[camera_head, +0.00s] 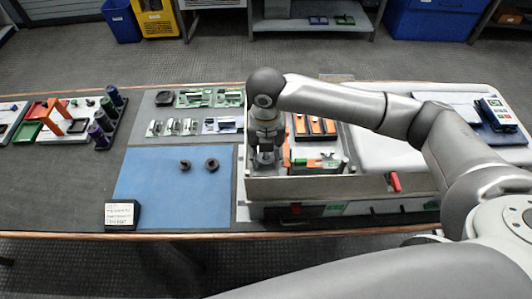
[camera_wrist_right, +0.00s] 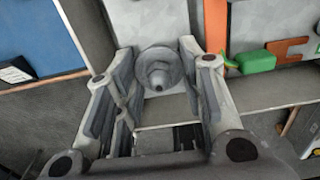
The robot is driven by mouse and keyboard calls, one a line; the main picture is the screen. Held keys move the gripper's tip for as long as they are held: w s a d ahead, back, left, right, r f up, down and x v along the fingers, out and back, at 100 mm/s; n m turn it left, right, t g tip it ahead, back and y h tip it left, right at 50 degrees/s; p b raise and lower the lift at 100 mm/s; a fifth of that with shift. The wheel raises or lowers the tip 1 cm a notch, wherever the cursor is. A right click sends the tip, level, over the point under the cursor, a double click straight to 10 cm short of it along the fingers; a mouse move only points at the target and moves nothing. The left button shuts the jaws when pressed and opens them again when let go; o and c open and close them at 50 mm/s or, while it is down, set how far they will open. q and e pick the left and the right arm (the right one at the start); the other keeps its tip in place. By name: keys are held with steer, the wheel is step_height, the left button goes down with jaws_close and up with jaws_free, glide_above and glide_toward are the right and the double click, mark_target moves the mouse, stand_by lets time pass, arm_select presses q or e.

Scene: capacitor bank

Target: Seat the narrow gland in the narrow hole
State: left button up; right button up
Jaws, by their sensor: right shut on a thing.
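My right gripper (camera_head: 266,158) points down inside the left end of the open grey box (camera_head: 330,188), close to its front wall. In the right wrist view its fingers (camera_wrist_right: 158,85) are shut on a grey, round, stepped part that looks like a gland (camera_wrist_right: 159,70). The gland's tapered end shows between the fingertips; I cannot tell from its size alone whether it is the narrow one. The narrow hole cannot be made out; the gripper and gland cover the area below. My left gripper is not in view.
Two dark round glands (camera_head: 211,164) (camera_head: 185,166) lie on the blue mat (camera_head: 150,190), left of the box. Inside the box are orange-framed parts (camera_head: 315,127) and a green-and-orange part (camera_head: 327,162) right of the gripper. A red handle (camera_head: 395,182) sits on the box's front right.

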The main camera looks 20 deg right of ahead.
steer(key=shift+f, duration=0.4)
steer(key=shift+s, duration=0.1)
steer(key=o, duration=0.9)
steer(key=shift+c, duration=0.2)
steer(key=shift+r, duration=0.2)
step_height(320, 180, up, 12)
steer(key=shift+f, duration=0.2)
steer(key=shift+f, duration=0.1)
